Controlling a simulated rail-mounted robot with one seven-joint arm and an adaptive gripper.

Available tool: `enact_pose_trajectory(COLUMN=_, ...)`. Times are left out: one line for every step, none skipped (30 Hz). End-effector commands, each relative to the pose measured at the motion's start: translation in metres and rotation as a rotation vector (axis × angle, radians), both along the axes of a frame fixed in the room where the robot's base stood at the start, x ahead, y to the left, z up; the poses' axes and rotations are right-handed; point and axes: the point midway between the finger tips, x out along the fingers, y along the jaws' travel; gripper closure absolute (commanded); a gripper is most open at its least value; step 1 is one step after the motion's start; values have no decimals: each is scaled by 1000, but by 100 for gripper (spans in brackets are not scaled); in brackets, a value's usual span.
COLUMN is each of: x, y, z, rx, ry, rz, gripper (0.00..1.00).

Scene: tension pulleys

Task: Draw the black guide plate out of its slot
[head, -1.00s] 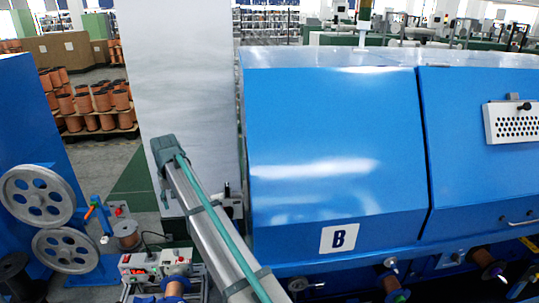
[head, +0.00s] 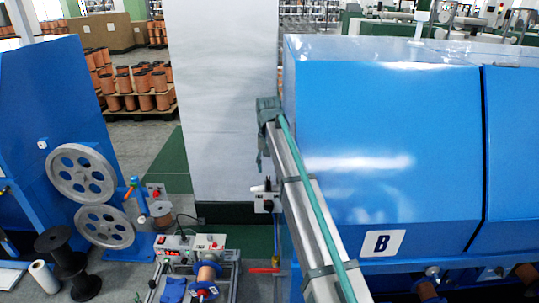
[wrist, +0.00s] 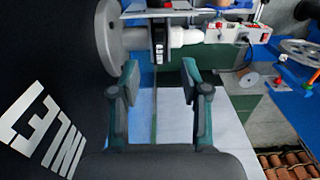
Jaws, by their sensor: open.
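My gripper (wrist: 158,78) is open in the wrist view, its two dark green fingers apart, with nothing seen between the fingertips. Beyond the fingertips is a narrow black block with white marks (wrist: 159,42), possibly the black guide plate. It appears upright between a large grey disc (wrist: 122,27) and a white cylinder (wrist: 185,37). I cannot tell whether it sits in a slot, and no contact with the fingers shows. In the head view, neither the gripper nor the guide plate can be made out.
A small winding unit with a copper spool (head: 206,273) stands low in the head view. Two grey pulleys, upper (head: 82,175) and lower (head: 105,227), are on the blue machine at left. A large blue cabinet marked B (head: 380,140) fills the right.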

Motion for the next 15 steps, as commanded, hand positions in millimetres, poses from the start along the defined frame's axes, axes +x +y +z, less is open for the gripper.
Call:
enact_pose_trajectory(x=-2, y=-1, z=-7, rx=0, ry=2, rz=0, gripper=54)
enact_pose_trajectory(x=-1, y=-1, z=-12, rx=0, ry=1, rz=0, gripper=54)
enact_pose_trajectory(x=-1, y=-1, z=-19, rx=0, ry=2, rz=0, gripper=54)
enact_pose_trajectory(x=-2, y=-1, z=-23, rx=0, ry=2, rz=0, gripper=54)
enact_pose_trajectory(x=-2, y=-1, z=-27, rx=0, ry=1, rz=0, gripper=54)
enact_pose_trajectory(x=-1, y=0, z=-32, rx=0, ry=1, rz=0, gripper=54)
enact_pose_trajectory(x=-1, y=0, z=-36, rx=0, ry=1, rz=0, gripper=54)
enact_pose_trajectory(x=-1, y=0, z=-40, rx=0, ry=1, rz=0, gripper=54)
enact_pose_trajectory(x=-1, y=0, z=-43, rx=0, ry=1, rz=0, gripper=54)
enact_pose_trajectory(x=-1, y=0, z=-46, rx=0, ry=0, rz=0, gripper=54)
enact_pose_trajectory(x=-1, y=0, z=-48, rx=0, ry=0, rz=0, gripper=54)
enact_pose_trajectory(x=0, y=0, z=-51, rx=0, ry=-1, rz=0, gripper=54)
enact_pose_trajectory(x=0, y=0, z=-53, rx=0, ry=-1, rz=0, gripper=54)
enact_pose_trajectory(x=0, y=0, z=-54, rx=0, ry=-1, rz=0, gripper=54)
enact_pose_trajectory(x=0, y=0, z=-55, rx=0, ry=-1, rz=0, gripper=54)
